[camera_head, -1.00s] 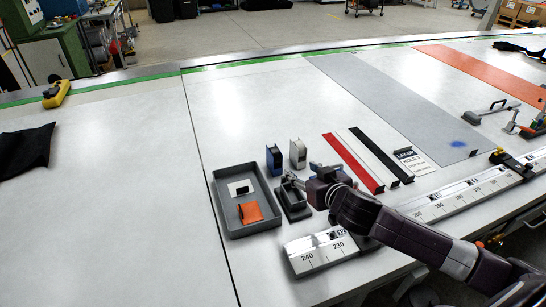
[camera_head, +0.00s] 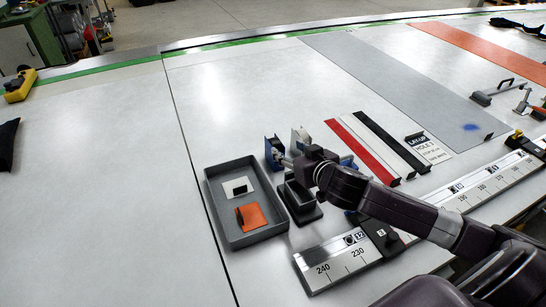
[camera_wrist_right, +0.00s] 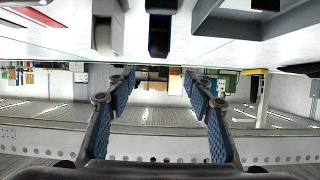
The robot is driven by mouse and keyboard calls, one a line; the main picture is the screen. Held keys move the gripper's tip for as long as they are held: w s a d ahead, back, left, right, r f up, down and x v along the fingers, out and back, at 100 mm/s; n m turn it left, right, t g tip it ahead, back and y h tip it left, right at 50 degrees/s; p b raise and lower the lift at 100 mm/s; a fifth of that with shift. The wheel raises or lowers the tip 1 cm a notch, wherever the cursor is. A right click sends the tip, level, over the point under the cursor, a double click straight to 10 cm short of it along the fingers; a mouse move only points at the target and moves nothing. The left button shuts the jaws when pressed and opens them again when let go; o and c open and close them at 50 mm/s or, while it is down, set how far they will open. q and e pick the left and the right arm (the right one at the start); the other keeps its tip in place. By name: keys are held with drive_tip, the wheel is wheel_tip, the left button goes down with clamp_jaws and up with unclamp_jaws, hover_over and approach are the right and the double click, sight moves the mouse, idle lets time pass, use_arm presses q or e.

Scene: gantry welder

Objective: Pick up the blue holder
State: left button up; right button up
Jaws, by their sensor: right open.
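The blue holder (camera_head: 273,152) stands upright on the white table, just past the top right corner of the grey tray. It also shows in the right wrist view (camera_wrist_right: 159,34) at the top, between the lines of the two fingers. My right gripper (camera_head: 287,162) is low over the table, close beside the blue holder, with nothing between its fingers. In the wrist view its blue-padded fingers (camera_wrist_right: 160,88) are spread apart. I cannot tell whether they touch the holder. The left gripper is not in view.
A white holder (camera_head: 299,138) stands right of the blue one, partly behind my gripper. A black holder (camera_head: 303,212) stands below my wrist. The grey tray (camera_head: 216,208) holds a white and an orange piece. Red (camera_head: 362,152) and black strips lie right.

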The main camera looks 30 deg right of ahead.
drive_tip(key=f+b, duration=0.1)
drive_tip(key=f, duration=0.1)
drive_tip(key=f+b, duration=0.1)
drive_tip(key=shift+w+f, duration=0.2)
drive_tip(key=shift+f, duration=0.15)
drive_tip(key=p+x, duration=0.1)
drive_tip(key=x, duration=0.5)
use_arm(q)
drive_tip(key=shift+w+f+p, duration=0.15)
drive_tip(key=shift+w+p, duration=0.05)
drive_tip(key=shift+p, duration=0.7)
use_arm(e)
drive_tip(key=shift+f+x, duration=0.25)
drive_tip(key=shift+x, duration=1.25)
drive_tip(key=shift+f+x, duration=0.2)
drive_tip(key=shift+x, duration=1.3)
drive_tip(key=shift+s+d, duration=0.1)
drive_tip(key=shift+s, duration=0.1)
drive_tip(key=shift+c, duration=0.3)
clamp_jaws()
